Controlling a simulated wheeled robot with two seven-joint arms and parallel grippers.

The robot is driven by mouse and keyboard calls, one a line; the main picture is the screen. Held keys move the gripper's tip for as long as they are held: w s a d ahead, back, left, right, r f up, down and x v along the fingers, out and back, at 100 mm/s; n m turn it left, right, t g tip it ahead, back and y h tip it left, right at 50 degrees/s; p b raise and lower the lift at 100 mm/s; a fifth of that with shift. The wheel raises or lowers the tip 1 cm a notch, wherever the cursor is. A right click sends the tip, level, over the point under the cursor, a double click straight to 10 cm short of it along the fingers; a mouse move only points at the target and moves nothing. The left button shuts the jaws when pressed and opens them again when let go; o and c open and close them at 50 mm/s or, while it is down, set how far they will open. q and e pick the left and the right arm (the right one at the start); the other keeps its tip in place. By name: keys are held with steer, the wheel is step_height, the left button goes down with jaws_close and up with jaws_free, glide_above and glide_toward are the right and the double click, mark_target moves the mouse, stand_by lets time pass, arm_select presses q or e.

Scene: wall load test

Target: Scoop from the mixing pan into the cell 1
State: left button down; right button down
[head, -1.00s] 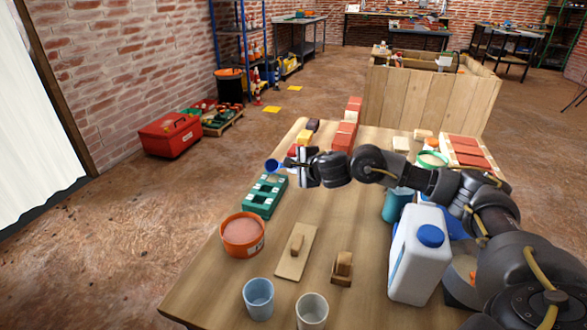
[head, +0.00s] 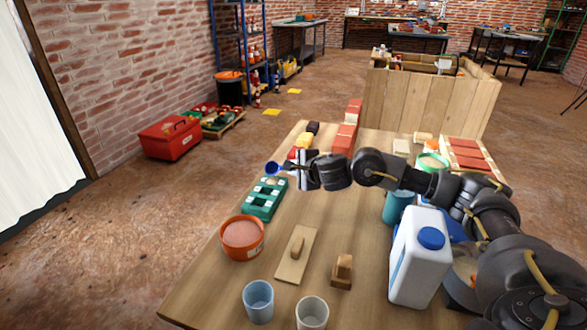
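My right gripper (head: 304,170) reaches in from the right and is shut on a blue scoop (head: 272,168). The scoop is above the far end of a green mould block (head: 250,212) with several cells. The cell numbers cannot be read. A dark pan (head: 461,296) with pale material in it is at the lower right, partly hidden by the white jug and my arm. It may be the mixing pan. The scoop's contents cannot be made out. My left gripper is not in view.
An orange tub (head: 243,238) of pinkish powder, a float on a board (head: 291,268), a wooden block (head: 342,272), two cups (head: 258,301) and a white jug (head: 419,257) stand on the table (head: 215,297). Red bricks (head: 345,137) line the far side. The table's left edge lies near the mould.

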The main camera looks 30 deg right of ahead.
steer(key=shift+r, duration=0.1)
stand_by(0.4)
step_height(320, 180, up, 4)
steer(key=shift+f+p, duration=0.1)
steer(key=shift+p, duration=1.15)
